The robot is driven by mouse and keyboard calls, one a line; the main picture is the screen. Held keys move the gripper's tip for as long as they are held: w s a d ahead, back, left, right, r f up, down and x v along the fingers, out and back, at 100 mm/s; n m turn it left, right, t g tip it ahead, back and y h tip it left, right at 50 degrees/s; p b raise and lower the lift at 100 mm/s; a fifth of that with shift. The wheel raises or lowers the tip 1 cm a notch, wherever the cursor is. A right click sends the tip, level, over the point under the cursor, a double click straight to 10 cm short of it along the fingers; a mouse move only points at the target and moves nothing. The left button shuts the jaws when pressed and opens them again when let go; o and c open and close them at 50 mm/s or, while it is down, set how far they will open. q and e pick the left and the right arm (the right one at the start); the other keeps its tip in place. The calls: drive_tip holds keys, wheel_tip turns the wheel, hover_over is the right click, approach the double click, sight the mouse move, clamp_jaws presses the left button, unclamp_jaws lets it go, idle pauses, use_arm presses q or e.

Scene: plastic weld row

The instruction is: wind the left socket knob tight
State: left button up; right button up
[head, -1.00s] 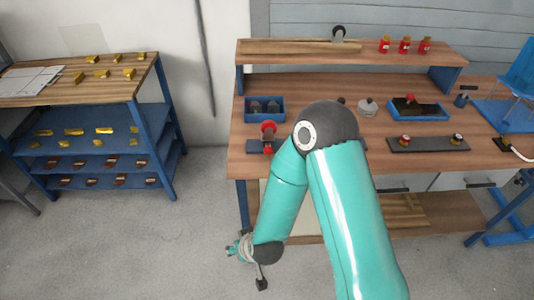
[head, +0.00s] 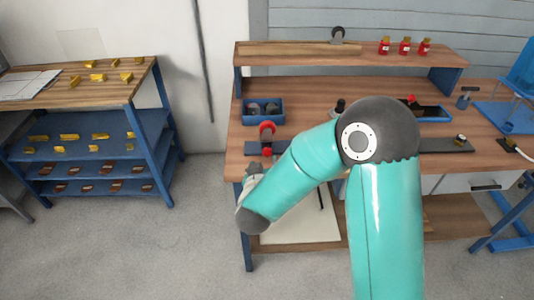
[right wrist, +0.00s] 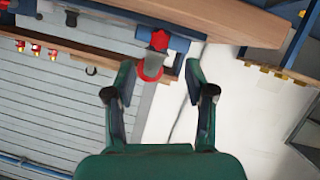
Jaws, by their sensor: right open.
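A dark plate (head: 445,146) lies on the right part of the workbench, its left end hidden behind my right arm. One small socket knob (head: 460,139) shows on its right part. The left socket knob is hidden behind my arm's elbow in the head view. My right gripper (head: 254,170) is at the bench's front left edge, partly hidden by its own forearm and well left of the plate. In the right wrist view the gripper (right wrist: 159,78) is open and empty, its two fingers wide apart. My left gripper is not in view.
A red-topped clamp (head: 267,130) stands on the bench's front left; in the right wrist view it (right wrist: 155,55) appears beyond the fingers. A blue bin (head: 263,118) is behind it. A shelf (head: 300,55) carries several red containers (head: 405,47). A side rack (head: 95,125) stands left across open floor.

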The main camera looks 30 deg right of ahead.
sight(269, 153)
drive_tip(key=x, duration=0.8)
drive_tip(key=shift+d+f, duration=0.1)
drive_tip(key=c, duration=1)
drive_tip(key=shift+d, duration=0.2)
clamp_jaws()
drive_tip(key=shift+a, duration=0.15)
drive_tip(key=shift+f+m+y+b, duration=0.15)
drive_tip(key=shift+m+y+b, duration=0.15)
drive_tip(key=shift+m+b, duration=0.5)
drive_tip(key=m+y+b, duration=0.1)
drive_tip(key=b, duration=0.3)
drive_tip(key=m+t+y+b, duration=0.1)
drive_tip(key=m+b, duration=0.1)
drive_tip(key=b, duration=0.2)
drive_tip(key=m+t+y+b, duration=0.1)
drive_tip(key=b, duration=0.3)
drive_tip(key=shift+s+d+f+m, duration=0.1)
drive_tip(key=shift+d+f+m, duration=0.05)
drive_tip(key=shift+d+m, duration=0.15)
drive_tip(key=shift+r+m+t+b, duration=0.3)
drive_tip(key=shift+m+t+b, duration=0.15)
drive_tip(key=shift+b, duration=0.5)
